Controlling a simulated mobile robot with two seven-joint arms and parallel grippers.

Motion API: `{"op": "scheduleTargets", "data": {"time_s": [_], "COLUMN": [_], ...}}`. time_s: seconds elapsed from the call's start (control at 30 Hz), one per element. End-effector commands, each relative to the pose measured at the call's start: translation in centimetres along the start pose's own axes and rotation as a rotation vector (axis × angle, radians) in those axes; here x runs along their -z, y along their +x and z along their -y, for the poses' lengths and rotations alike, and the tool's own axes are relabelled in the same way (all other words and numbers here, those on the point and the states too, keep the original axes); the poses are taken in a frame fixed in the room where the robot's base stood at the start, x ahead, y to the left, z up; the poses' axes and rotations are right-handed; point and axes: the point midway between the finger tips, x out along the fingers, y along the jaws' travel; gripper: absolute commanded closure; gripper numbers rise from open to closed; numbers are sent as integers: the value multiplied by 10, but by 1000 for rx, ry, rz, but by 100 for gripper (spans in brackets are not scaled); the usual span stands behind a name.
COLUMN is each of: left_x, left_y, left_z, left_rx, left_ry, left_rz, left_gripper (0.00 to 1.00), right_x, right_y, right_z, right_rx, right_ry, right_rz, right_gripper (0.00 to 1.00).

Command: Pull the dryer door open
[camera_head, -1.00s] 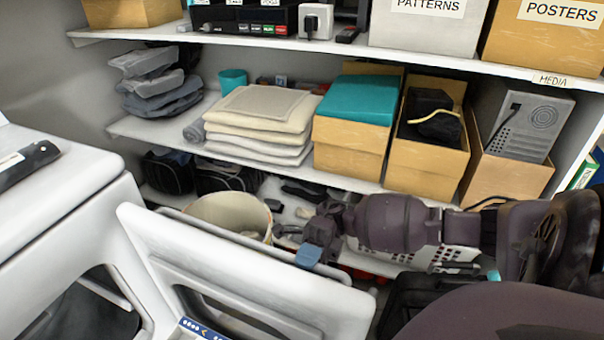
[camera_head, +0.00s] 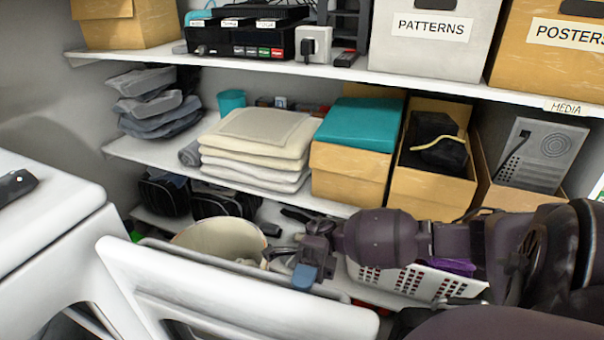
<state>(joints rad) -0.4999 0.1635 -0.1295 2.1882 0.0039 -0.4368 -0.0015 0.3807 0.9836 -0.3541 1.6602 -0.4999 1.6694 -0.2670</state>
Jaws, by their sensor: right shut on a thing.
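The white dryer door (camera_head: 215,292) stands swung out from the dryer (camera_head: 45,225) at the lower left. Its top edge runs from the left towards the lower middle. My right gripper (camera_head: 304,277) reaches in from the right at the door's upper edge. It is shut on the dryer door, with a blue fingertip showing at the edge. The far finger is mostly hidden. My left gripper is out of view.
Shelves behind the door hold folded towels (camera_head: 255,150), a teal-topped box (camera_head: 350,155) and dark bags (camera_head: 225,200). A beige bin (camera_head: 220,240) is close behind the door. A white basket (camera_head: 415,280) stands behind my right arm.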

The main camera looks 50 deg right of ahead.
Motion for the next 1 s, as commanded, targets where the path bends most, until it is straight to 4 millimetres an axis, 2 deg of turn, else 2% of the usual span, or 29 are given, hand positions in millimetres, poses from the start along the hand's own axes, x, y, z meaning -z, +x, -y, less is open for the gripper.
{"op": "scheduleTargets", "data": {"time_s": [0.4, 0.43, 0.57, 0.87, 1.0], "left_x": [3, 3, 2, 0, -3], "left_y": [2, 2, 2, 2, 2], "left_z": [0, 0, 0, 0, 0], "left_rx": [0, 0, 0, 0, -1], "left_ry": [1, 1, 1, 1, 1], "left_rz": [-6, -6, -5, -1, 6], "left_gripper": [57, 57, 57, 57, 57], "right_x": [-1, -1, -1, 0, -1], "right_y": [0, 0, 0, -1, -12], "right_z": [0, 0, 0, 0, 1], "right_rx": [1, 1, 1, 0, 1], "right_ry": [-1, -1, -1, 0, 3], "right_rz": [2, 2, 1, 0, 3], "right_gripper": [100, 76, 56, 55, 55]}}
